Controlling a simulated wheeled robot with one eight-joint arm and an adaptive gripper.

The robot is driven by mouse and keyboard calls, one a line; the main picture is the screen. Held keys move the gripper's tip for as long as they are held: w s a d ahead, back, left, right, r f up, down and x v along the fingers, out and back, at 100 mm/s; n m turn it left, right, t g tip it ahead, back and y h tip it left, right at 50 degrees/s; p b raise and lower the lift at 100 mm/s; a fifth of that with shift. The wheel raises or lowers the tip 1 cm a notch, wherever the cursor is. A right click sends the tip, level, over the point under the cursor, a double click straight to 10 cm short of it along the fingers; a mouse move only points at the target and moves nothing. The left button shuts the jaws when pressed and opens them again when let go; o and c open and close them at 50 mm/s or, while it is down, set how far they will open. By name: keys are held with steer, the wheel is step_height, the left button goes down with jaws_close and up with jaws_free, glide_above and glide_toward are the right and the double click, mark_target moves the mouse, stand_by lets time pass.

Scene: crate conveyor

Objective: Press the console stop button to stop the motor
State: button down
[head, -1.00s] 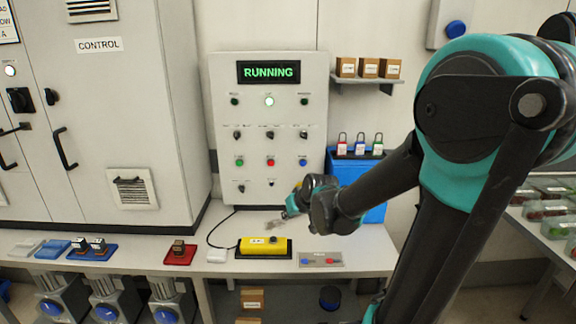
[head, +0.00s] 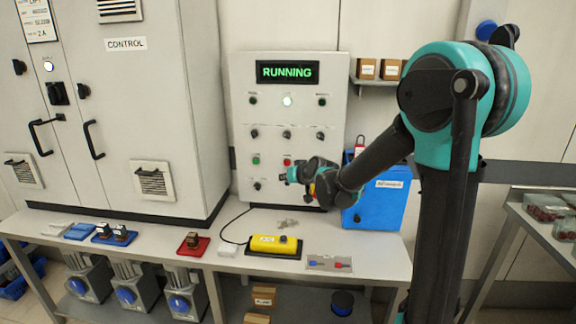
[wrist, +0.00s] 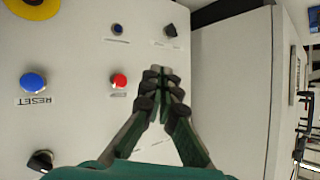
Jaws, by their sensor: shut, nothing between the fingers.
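The grey console (head: 240,125) stands on the bench with its display (head: 287,72) lit green and reading RUNNING. A red button (head: 287,162) sits in its lower button row, between a green button (head: 256,160) and a blue one. My gripper (head: 286,176) is shut and empty, just in front of the panel near the red button. In the wrist view the console is upside down. The red button (wrist: 118,81) shows clear beside my shut fingertips (wrist: 160,72), which are to its right. The blue RESET button (wrist: 33,82) is farther left. Contact with the panel cannot be judged.
Knobs such as one black knob (wrist: 40,160) surround the buttons. The control cabinet (head: 150,100) is at left.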

steer(key=w, duration=0.8)
steer(key=shift+w, duration=0.35)
steer(key=shift+w+d, duration=0.1)
steer(key=shift+d, duration=0.05)
stand_by(1.1)
steer(key=shift+w, duration=0.35)
steer(key=shift+w, duration=0.45)
stand_by(0.7)
steer(key=shift+s, duration=0.9)
steer(key=shift+s, duration=0.1)
steer(key=s, duration=0.4)
steer(key=shift+s, duration=0.4)
